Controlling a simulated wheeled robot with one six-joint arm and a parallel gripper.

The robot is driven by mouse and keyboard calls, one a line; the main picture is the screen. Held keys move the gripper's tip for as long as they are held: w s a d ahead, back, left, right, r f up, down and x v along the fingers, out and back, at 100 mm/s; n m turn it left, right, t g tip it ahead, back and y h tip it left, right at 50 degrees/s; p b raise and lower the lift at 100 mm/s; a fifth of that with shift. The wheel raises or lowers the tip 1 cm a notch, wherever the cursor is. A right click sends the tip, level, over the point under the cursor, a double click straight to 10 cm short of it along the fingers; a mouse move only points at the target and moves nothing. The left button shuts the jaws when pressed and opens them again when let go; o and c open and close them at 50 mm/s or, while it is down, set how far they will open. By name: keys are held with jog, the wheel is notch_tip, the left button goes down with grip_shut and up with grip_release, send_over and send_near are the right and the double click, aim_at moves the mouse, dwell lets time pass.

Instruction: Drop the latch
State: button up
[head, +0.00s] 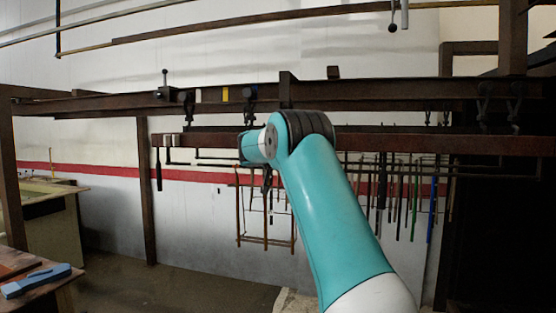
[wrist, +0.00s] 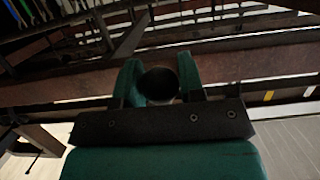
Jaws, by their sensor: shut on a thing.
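In the wrist view, my gripper (wrist: 160,82) has its two green fingers shut on a dark round knob (wrist: 158,86). Whether this knob belongs to the latch cannot be told, as the part behind it is hidden. In the head view, my teal arm reaches up to the rack rail (head: 215,106), and its wrist hangs just below and in front of it. The fingers do not show clearly there. A dark fitting (head: 250,96) stands on the rail just above my wrist. Another dark fitting with an upright ball-topped lever (head: 165,80) sits further left on the rail.
A yellow mark (head: 225,94) is on the rail left of my wrist. A lower beam (head: 390,142) crosses behind my arm, with several rods and tools hanging beneath it. A post (head: 146,190) stands at left. A bench with a blue tool (head: 36,280) is at lower left.

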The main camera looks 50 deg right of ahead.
jog(key=p+x, duration=0.7)
jog(key=x, duration=0.1)
jog(key=shift+d+r, duration=0.2)
jog(key=shift+d, duration=0.2)
jog(key=o, duration=0.8)
jog(key=shift+o, duration=0.2)
jog(key=shift+f, duration=0.1)
jog(key=f+b+v, duration=0.1)
jog(key=b+v, duration=0.6)
jog(key=b, duration=0.1)
jog(key=shift+a+f, duration=0.2)
jog(key=shift+f, duration=0.1)
